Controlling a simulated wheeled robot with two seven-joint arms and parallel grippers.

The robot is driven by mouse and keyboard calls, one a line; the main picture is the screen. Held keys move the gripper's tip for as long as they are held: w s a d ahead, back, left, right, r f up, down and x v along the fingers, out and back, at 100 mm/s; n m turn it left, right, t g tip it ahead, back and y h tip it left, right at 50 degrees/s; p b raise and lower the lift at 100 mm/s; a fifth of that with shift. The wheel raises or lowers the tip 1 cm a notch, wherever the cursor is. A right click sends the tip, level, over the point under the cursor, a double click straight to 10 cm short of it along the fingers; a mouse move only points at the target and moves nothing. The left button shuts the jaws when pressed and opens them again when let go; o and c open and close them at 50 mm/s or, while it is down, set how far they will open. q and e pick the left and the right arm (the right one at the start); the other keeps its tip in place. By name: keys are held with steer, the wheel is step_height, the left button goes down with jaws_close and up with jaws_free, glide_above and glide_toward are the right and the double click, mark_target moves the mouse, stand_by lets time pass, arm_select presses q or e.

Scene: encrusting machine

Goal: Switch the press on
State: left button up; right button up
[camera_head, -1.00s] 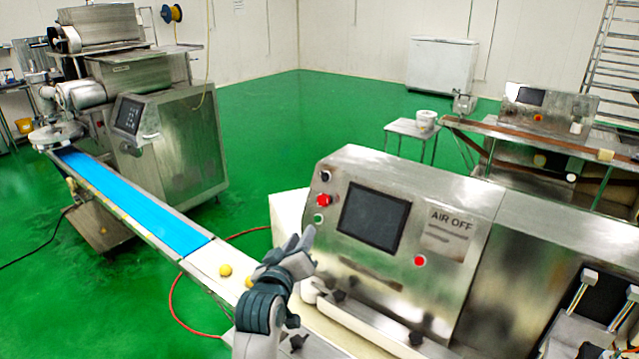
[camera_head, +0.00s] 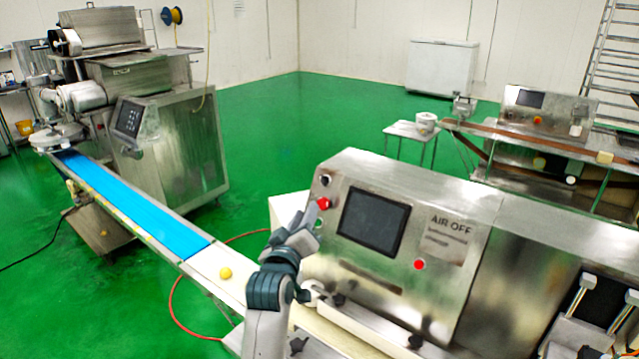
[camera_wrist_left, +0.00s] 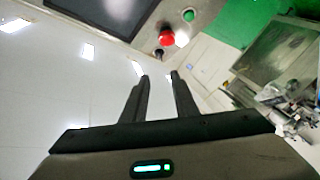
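The press (camera_head: 400,280) is a steel cabinet with a sloped front, a dark screen (camera_head: 373,221) and an "AIR OFF" label. Left of the screen, a black knob (camera_head: 325,179) sits above a red button (camera_head: 323,203) and a green button (camera_head: 318,223). My left gripper (camera_head: 311,214) is at this left edge, its tips overlapping the lower buttons in the head view. In the left wrist view my left gripper (camera_wrist_left: 160,76) has its fingers apart with nothing between them. The black knob (camera_wrist_left: 159,53), red button (camera_wrist_left: 167,38) and green button (camera_wrist_left: 188,15) lie beyond the tips. My right gripper is not visible.
A blue conveyor belt (camera_head: 130,200) runs from the machine at left to near my arm, with a yellow ball (camera_head: 226,273) at its pale end. Another red button (camera_head: 419,265) is lower right of the screen. Green floor lies open behind the press.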

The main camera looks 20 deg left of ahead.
mark_target(321, 180)
arm_select(q)
steer(key=w+p, duration=0.1)
steer(key=w, duration=0.3)
steer(key=w+p, duration=0.2)
steer(key=w, duration=0.3)
steer(key=w+a+p, duration=0.1)
steer(key=w+p, duration=0.1)
steer(key=w, duration=0.2)
steer(key=shift+w+r, duration=0.1)
steer(key=shift+w, duration=1.2)
steer(key=shift+c, duration=0.4)
jaws_close()
